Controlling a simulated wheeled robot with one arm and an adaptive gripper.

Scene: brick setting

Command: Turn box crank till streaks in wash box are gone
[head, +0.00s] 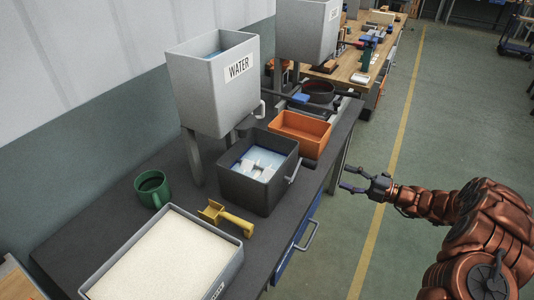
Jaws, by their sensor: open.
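The wash box is a dark grey open box (266,198) on the dark bench. Inside it shows a pale blue surface with white areas (262,163); I cannot tell at this size whether these are streaks. A light grey crank handle (294,171) sticks out from the box's right side, near the bench edge. My gripper (352,178) is open and empty. It is to the right of the crank, apart from it, past the bench's edge and over the floor in the picture.
A grey tank labelled WATER (213,90) stands on legs behind the box. An orange tray (301,132) is beyond it. A yellow scoop (225,217), green mug (152,188) and tray of pale grains (165,260) are nearer. A blue drawer (297,245) is below.

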